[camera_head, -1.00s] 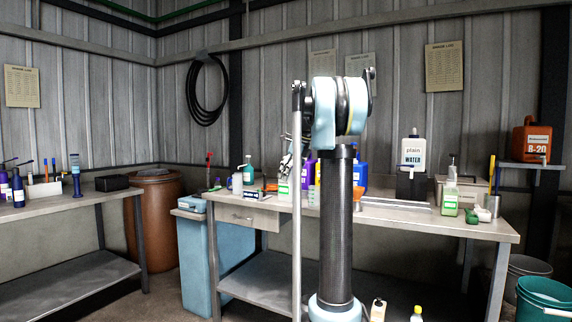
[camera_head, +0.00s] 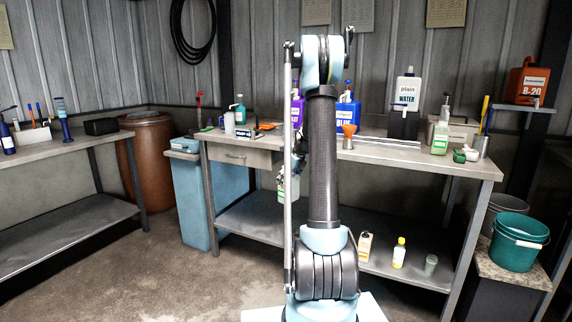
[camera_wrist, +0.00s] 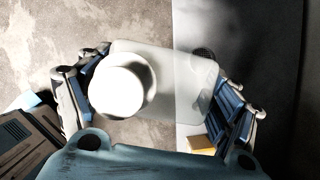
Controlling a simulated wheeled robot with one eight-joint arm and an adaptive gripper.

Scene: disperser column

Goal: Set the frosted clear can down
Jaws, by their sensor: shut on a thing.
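The frosted clear can (camera_wrist: 182,82), a translucent body with a round white cap (camera_wrist: 122,88), is between the fingers of my gripper (camera_wrist: 150,72) in the wrist view. The fingers are shut on its two sides. In the head view the can (camera_head: 288,188) shows partly, with a green mark on it, in front of the workbench below its top. My arm hides part of it and most of the gripper. The can appears held in the air; its base is not clearly visible.
The workbench (camera_head: 405,157) has bottles on top and a lower shelf (camera_head: 262,217). On that shelf stand a white bottle (camera_head: 364,247), a yellow bottle (camera_head: 399,253) and a small grey cup (camera_head: 430,264). A blue bin (camera_head: 196,205) is at left, a green bucket (camera_head: 520,243) at right.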

